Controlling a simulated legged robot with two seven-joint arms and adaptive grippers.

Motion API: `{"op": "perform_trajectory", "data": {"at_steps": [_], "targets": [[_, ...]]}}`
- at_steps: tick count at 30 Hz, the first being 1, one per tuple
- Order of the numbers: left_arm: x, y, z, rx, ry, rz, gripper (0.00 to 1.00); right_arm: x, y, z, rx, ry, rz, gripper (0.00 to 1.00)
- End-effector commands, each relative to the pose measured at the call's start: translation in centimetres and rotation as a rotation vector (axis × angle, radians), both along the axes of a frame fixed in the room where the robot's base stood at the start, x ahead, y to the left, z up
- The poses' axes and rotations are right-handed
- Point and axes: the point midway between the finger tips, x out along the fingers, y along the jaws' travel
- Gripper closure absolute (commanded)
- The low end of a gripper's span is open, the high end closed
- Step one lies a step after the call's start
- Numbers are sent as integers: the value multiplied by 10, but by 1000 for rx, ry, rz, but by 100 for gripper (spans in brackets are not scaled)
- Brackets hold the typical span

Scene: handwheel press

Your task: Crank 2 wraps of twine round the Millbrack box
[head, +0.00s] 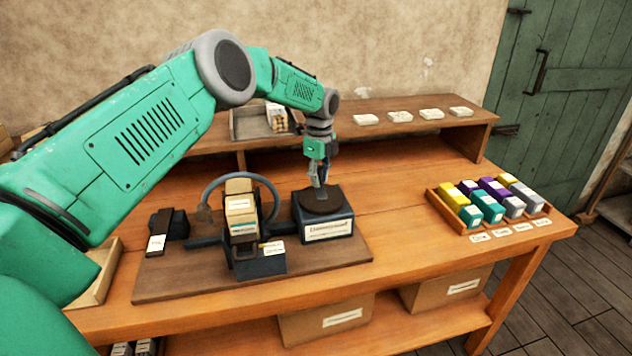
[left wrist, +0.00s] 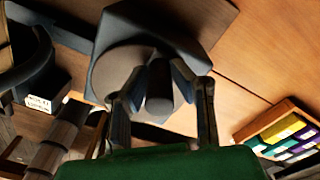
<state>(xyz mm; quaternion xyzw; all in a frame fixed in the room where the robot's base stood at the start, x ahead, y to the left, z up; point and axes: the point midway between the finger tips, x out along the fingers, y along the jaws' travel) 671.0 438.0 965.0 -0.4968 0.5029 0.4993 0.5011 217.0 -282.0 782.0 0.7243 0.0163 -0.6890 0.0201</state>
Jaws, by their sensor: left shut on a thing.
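My left gripper (head: 319,190) points down over a dark blue block (head: 325,225) that has a round dark disc on top and a white label on its front. In the left wrist view my left gripper's fingers (left wrist: 158,92) are shut on an upright dark peg (left wrist: 159,103), the crank knob on the disc (left wrist: 112,72). A cream box (head: 240,210) with a label sits in the dark press frame (head: 262,262), left of the block. The labels are too small to read, so I cannot tell whether this is the Millbrack box. My right gripper is not in view.
A handwheel (head: 212,187) stands behind the cream box on a brown baseboard (head: 185,283). A tray (head: 548,210) of coloured blocks is at the right. White packets (head: 400,117) lie on the back shelf. Table between block and tray is clear.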

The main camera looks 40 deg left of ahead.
Motion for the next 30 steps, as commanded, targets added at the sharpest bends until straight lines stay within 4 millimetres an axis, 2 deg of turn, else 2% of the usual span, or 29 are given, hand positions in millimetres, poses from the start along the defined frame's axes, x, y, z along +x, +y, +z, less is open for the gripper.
{"op": "perform_trajectory", "data": {"at_steps": [18, 30], "targets": [[15, -22, 2, 4, -10, -580, 100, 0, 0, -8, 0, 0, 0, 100], [16, -35, 3, 4, -9, -860, 100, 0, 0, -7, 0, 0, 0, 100]]}}
